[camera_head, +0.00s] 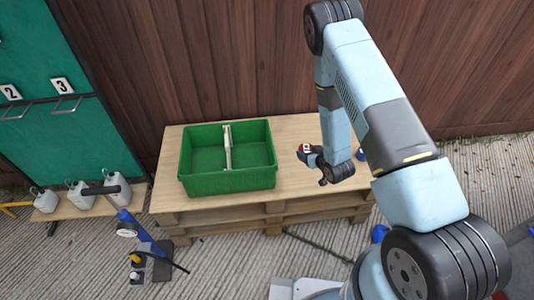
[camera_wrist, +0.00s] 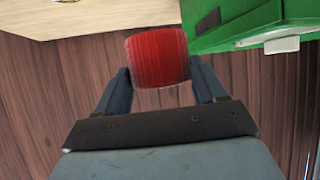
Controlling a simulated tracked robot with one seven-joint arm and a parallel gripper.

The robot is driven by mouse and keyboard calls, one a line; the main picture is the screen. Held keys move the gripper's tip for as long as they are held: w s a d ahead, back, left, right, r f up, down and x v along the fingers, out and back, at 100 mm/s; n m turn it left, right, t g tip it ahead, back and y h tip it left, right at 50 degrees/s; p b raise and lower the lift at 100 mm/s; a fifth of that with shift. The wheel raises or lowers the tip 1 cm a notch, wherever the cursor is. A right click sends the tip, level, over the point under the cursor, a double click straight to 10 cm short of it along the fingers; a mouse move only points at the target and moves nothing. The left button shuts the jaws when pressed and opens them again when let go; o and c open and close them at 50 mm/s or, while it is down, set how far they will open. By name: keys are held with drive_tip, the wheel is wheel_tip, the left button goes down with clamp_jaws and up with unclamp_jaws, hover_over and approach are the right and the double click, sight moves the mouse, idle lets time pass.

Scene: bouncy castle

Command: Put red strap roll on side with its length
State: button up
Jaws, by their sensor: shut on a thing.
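The red strap roll (camera_wrist: 158,58) is between the two fingers of my gripper (camera_wrist: 160,80) in the wrist view. My gripper is shut on it, with a finger on each side. In the head view the roll (camera_head: 304,149) shows only as a small red and white patch at the end of my arm, to the right of the green crate and over the pallet table. The green crate (camera_head: 228,181) is split into two compartments by a pale divider (camera_head: 227,147). Both compartments look empty. The crate's edge also shows at the upper right of the wrist view (camera_wrist: 240,27).
The wooden pallet table (camera_head: 165,185) stands against a brown fence (camera_head: 240,60). A blue thing (camera_head: 361,153) sits at the table's right end, partly behind my arm.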

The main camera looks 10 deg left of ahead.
drive_tip(key=s+a+f+n+g+y, duration=0.1)
drive_tip(key=s+a+f+n+y, duration=0.15)
drive_tip(key=a, duration=0.25)
hover_over(283, 163)
drive_tip(key=shift+m+h, duration=0.45)
drive_tip(key=f, duration=0.9)
drive_tip(key=shift+s+d+f, duration=0.15)
drive_tip(key=shift+s+f, duration=0.15)
drive_tip(key=shift+w+a+f, duration=0.2)
drive_tip(key=shift+w+f, duration=0.2)
drive_tip(key=shift+f, duration=1.6)
drive_tip(key=o, duration=0.9)
drive_tip(key=shift+d, duration=0.1)
drive_tip(key=v, duration=1.2)
drive_tip(key=shift+s, duration=0.1)
